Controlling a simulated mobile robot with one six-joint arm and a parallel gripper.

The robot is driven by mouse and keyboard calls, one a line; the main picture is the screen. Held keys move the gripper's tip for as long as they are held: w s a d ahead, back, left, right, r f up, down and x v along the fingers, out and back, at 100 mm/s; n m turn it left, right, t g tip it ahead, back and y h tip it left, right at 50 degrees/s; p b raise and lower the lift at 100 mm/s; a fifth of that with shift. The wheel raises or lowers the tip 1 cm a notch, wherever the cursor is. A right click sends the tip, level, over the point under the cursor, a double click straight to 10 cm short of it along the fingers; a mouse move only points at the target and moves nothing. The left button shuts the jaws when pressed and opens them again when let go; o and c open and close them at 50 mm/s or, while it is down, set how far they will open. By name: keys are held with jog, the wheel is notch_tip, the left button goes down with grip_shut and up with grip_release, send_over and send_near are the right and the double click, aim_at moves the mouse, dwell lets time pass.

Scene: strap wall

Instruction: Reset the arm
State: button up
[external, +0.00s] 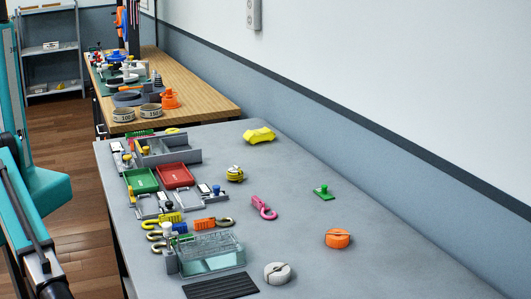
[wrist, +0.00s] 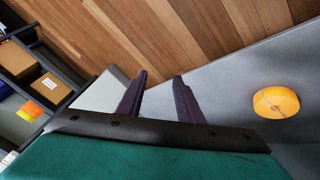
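My gripper (wrist: 162,88) shows in the wrist view with its two dark fingers apart and nothing between them. Its tips point toward the table edge and the wooden floor. An orange-yellow round roll (wrist: 276,102) lies on the grey surface to the right of the fingers, apart from them. In the external view my teal arm stands at the left edge, beside the table, and my gripper is out of the picture there.
The grey table (external: 330,255) holds trays, hooks and straps along its left side. A yellow strap bundle (external: 259,135), pink hook (external: 264,207), orange roll (external: 338,238) and white roll (external: 277,273) lie farther right. A shelf with boxes (wrist: 52,88) shows left in the wrist view.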

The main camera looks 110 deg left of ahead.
jog(key=s+a+f+g+y, duration=0.2)
jog(key=s+a+f, duration=0.4)
jog(key=a+f, duration=0.45)
jog(key=s+a+f+g+y+b, duration=0.1)
jog(key=s+a+f+g, duration=0.3)
jog(key=s+a, duration=0.7)
jog(key=s+a+f+g+y+b, duration=0.1)
jog(key=s+a+f+g, duration=0.2)
jog(key=s+a, duration=0.9)
jog(key=s+g, duration=0.1)
jog(key=s, duration=0.2)
jog(key=shift+s+a+f+n, duration=0.25)
jog(key=shift+f+n, duration=0.1)
jog(key=shift+n, duration=0.05)
